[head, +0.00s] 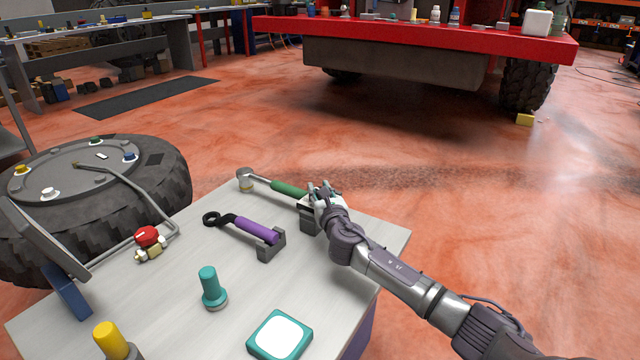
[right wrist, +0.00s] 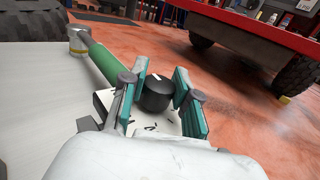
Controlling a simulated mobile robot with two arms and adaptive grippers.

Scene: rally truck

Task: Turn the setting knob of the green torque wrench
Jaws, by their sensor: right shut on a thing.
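The green torque wrench (head: 289,189) lies at the far right part of the grey tabletop (head: 190,285), its silver head (head: 246,179) pointing left. In the right wrist view its green handle (right wrist: 103,58) runs away to the upper left. The setting knob (right wrist: 155,95) is black with a white mark and sits at the near end of the handle, above a white plate with dark marks (right wrist: 150,125). My right gripper (head: 320,190) is at this end, its teal-padded fingers (right wrist: 160,72) on both sides of the knob, shut on it. In the head view the gripper hides the knob. My left gripper is out of view.
A purple-handled wrench (head: 257,231) rests on a dark holder nearby. A teal peg (head: 211,286), a yellow-topped peg (head: 110,340) and a teal-framed white pad (head: 280,336) stand nearer. A red knob valve (head: 147,236) and large tyre (head: 150,175) are left.

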